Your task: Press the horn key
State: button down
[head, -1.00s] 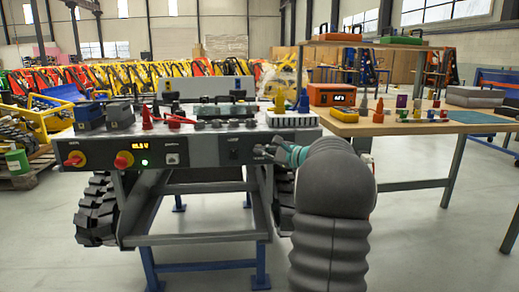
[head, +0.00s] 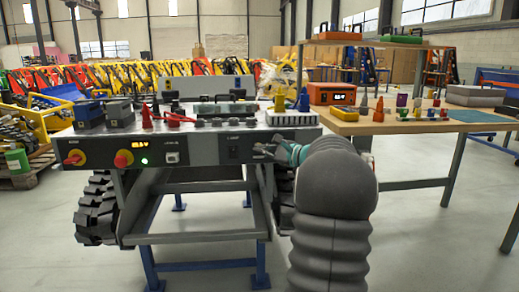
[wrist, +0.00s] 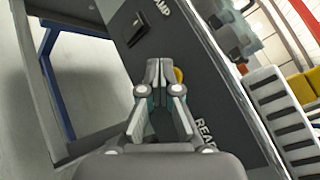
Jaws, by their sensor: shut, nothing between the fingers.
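The carrier's dark front panel (head: 205,152) faces me. My gripper (head: 264,151) is shut and empty at the panel's right part. In the wrist view, my gripper (wrist: 158,66) has its fingertips together in front of the panel (wrist: 180,42); I cannot tell whether they touch it. A round yellow piece (wrist: 179,75) shows partly behind the right fingertip. A black rocker switch (wrist: 137,22) sits beyond the tips, beside lettering ending in "AMP"; the switch also shows in the head view (head: 233,152). No horn marking is readable, so I cannot tell which control is the horn key.
Tools and a white slotted block (head: 291,118) lie on the carrier's top. A wooden bench (head: 400,127) stands right. The floor in front is clear.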

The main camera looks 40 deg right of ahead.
jog(key=shift+s+a, duration=0.2)
jog(key=shift+s, duration=0.15)
jog(key=shift+f, duration=0.1)
jog(key=shift+s+a+b, duration=0.45)
jog(key=shift+s, duration=0.25)
jog(key=shift+s+a+b, duration=0.4)
jog(key=shift+s+b, duration=0.05)
jog(key=shift+s, duration=0.25)
jog(key=shift+s+a+b, duration=0.45)
jog(key=shift+s, duration=0.25)
dwell(1.3)
